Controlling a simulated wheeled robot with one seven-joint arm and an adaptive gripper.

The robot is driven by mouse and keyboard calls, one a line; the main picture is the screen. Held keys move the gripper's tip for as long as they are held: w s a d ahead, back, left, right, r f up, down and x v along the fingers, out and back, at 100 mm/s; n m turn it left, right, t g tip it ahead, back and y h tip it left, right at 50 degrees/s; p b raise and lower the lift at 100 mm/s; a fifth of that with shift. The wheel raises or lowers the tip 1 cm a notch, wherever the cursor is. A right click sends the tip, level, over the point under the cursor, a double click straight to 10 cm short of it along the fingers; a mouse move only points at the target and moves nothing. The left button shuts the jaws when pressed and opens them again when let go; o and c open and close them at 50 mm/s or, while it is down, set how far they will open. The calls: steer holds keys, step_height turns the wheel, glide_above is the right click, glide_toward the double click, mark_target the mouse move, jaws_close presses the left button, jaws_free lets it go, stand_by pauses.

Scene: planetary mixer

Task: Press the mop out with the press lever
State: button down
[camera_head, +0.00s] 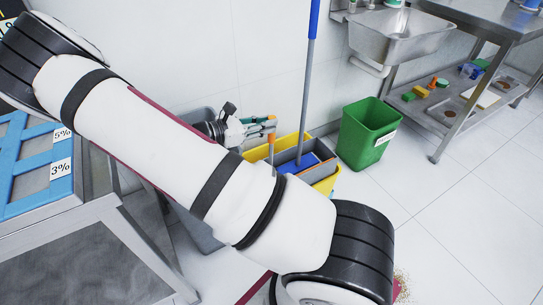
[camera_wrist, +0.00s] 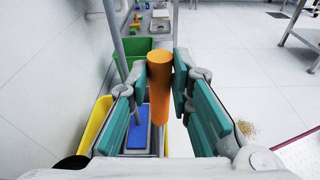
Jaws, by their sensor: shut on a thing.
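The press lever (camera_head: 271,151) has an orange handle and rises upright at the mop bucket. My gripper (camera_head: 268,124) is shut on the top of this lever; in the wrist view the orange handle (camera_wrist: 160,95) stands between the teal finger pads. The mop (camera_head: 304,85) has a blue-topped grey pole, standing nearly upright. Its blue head (camera_wrist: 138,136) sits in the grey press (camera_head: 322,158) on the yellow bucket (camera_head: 330,183). My arm hides the bucket's lower left part in the head view.
A green bin (camera_head: 364,138) stands right of the bucket. A steel sink (camera_head: 400,38) and a metal table (camera_head: 447,105) with items on its shelf are at the right. A grey cabinet (camera_head: 75,255) is at the left. The wall runs close behind the bucket.

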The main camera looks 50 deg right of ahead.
steer(key=s+a+f+m+t+p, duration=0.1)
steer(key=s+a+f+m+p, duration=0.1)
steer(key=s, duration=0.9)
steer(key=shift+a+f+m+p, duration=0.15)
steer(key=shift+a+m+p, duration=0.25)
steer(key=shift+a+p, duration=0.2)
steer(key=s+a+f+m+p, duration=0.2)
steer(key=s+f, duration=0.4)
steer(key=s, duration=0.4)
steer(key=shift+s+a+f+m+t+h, duration=0.25)
steer(key=shift+s+a+m+t+h, duration=0.2)
steer(key=shift+m, duration=0.25)
